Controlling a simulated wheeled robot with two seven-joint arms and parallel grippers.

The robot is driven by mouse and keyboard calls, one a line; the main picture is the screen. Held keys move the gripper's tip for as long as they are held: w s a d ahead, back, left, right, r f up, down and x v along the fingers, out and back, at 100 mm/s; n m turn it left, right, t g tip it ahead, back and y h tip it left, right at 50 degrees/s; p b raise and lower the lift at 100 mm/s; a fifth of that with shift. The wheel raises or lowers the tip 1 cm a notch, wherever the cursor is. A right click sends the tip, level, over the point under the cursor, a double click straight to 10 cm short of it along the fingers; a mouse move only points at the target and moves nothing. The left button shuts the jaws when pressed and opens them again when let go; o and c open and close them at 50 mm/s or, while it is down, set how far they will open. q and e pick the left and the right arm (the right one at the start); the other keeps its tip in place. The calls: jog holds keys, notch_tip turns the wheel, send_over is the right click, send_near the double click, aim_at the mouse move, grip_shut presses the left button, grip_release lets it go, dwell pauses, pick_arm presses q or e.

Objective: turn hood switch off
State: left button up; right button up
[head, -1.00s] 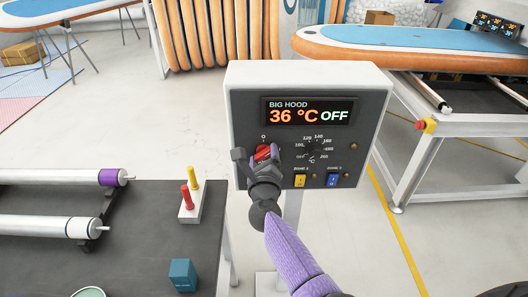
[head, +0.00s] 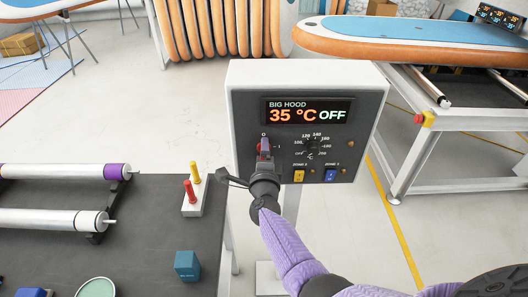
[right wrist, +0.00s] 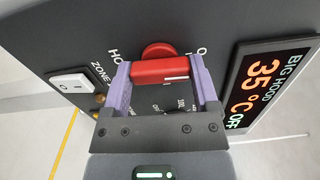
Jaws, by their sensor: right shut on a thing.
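The hood control box (head: 240,100) is a white case with a dark front panel. Its display (head: 308,111) reads BIG HOOD, 35 °C, OFF. The red rotary hood switch (right wrist: 160,72) sits between my right gripper's purple fingers, with a white line toward one end of its handle. My right gripper (head: 264,150) is at the panel's lower left, just under the 0 mark, shut on the switch and mostly covering it in the head view. It also shows in the right wrist view (right wrist: 162,85). My left gripper is not in view.
Right of the switch are a temperature dial (head: 310,147), a yellow zone switch (head: 299,176) and a blue zone switch (head: 330,175). A dark table (head: 150,215) with rollers stands left. A board on a frame (head: 400,40) stands back right.

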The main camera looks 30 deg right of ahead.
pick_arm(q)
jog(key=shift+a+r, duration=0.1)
pick_arm(e)
jog(key=shift+f+n, duration=0.1)
jog(key=shift+n, duration=0.4)
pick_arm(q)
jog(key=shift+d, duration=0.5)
pick_arm(e)
jog(key=o, duration=1.1)
pick_arm(q)
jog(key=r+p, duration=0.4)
jog(key=p, duration=0.1)
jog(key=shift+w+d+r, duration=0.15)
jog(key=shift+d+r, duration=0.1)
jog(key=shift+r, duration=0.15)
pick_arm(e)
jog(key=v, duration=1)
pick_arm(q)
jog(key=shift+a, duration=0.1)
pick_arm(e)
jog(key=shift+a, duration=0.1)
